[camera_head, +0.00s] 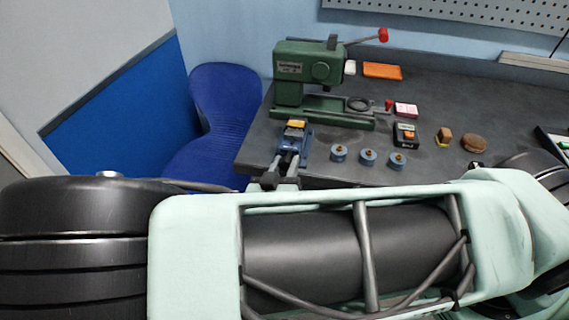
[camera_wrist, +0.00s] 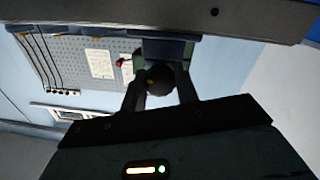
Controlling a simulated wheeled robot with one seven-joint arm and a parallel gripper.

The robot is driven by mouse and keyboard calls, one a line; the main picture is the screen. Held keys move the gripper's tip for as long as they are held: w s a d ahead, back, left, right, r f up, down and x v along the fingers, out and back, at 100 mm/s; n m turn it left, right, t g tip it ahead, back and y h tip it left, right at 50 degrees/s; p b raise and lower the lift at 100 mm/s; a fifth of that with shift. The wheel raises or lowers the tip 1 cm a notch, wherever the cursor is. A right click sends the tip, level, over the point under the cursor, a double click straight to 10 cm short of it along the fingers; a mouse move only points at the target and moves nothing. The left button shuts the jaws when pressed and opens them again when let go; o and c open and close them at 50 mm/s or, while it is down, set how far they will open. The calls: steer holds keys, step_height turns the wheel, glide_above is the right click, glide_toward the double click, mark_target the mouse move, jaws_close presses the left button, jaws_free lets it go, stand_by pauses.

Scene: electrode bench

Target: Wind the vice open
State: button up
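The small blue vice (camera_head: 307,146) stands at the near left edge of the dark bench, with a yellow-orange piece (camera_head: 296,124) at its top. My gripper (camera_head: 284,164) is at the near end of the vice, its fingers pointing at it. In the wrist view my gripper's two fingers (camera_wrist: 161,88) are apart, one on each side of a dark round part (camera_wrist: 160,79) at the vice's near end. I cannot tell whether they press on it. The vice's blue underside (camera_wrist: 166,48) shows beyond the fingertips. My arm hides the area nearest me.
A green press (camera_head: 299,75) with red-knobbed levers stands behind the vice. Several blue round pieces (camera_head: 368,157) lie right of it, near the front edge. A blue chair (camera_head: 222,115) stands left of the bench.

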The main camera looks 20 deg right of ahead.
steer(key=shift+c, duration=0.5)
steer(key=n+p, duration=0.1)
steer(key=n, duration=0.5)
steer(key=shift+n, duration=0.4)
steer(key=n+t+p, duration=0.1)
steer(key=n, duration=0.5)
steer(key=shift+n, duration=0.4)
steer(key=n+p, duration=0.1)
steer(key=n, duration=0.3)
steer(key=shift+n+y, duration=0.3)
steer(key=shift+n, duration=0.1)
steer(key=shift+n+t+p, duration=0.3)
steer(key=shift+n+p, duration=0.05)
steer(key=shift+n, duration=1.65)
